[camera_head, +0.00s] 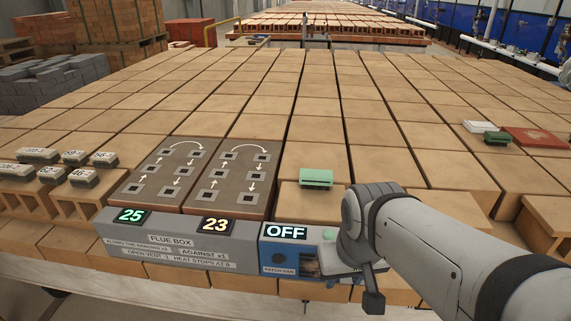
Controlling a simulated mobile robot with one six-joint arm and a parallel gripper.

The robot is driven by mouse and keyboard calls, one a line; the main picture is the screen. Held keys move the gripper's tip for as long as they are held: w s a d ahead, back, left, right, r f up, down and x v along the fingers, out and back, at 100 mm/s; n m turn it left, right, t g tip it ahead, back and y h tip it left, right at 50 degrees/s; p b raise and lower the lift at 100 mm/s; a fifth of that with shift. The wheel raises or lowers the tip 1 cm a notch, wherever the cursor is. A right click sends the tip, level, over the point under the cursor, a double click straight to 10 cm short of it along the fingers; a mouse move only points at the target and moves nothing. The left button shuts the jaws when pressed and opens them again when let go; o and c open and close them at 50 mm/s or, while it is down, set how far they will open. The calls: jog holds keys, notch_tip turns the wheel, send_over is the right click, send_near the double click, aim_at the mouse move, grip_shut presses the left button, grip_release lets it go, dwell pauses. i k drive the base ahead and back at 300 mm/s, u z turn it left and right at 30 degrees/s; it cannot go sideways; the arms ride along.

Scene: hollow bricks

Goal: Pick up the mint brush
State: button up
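The mint brush (317,175) lies on a tan brick right of the arrow panels, with a mint-green back and dark bristles along its lower edge. My gripper (368,292) hangs at the near edge of the bricks, in front of and to the right of the brush, apart from it. One dark finger shows below the wrist. The arm hides the rest, so I cannot tell whether it is open or shut.
A grey flue box (180,255) with lit numbers and an OFF panel (286,232) stands at the front. Labelled blocks (82,178) sit at the left. A dark green brush (497,138), a white block (480,126) and a red plate (537,137) lie at the right.

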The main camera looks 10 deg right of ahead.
aim_at(319, 177)
jog(key=z, duration=0.2)
jog(key=i, duration=0.85)
jog(key=u, duration=0.1)
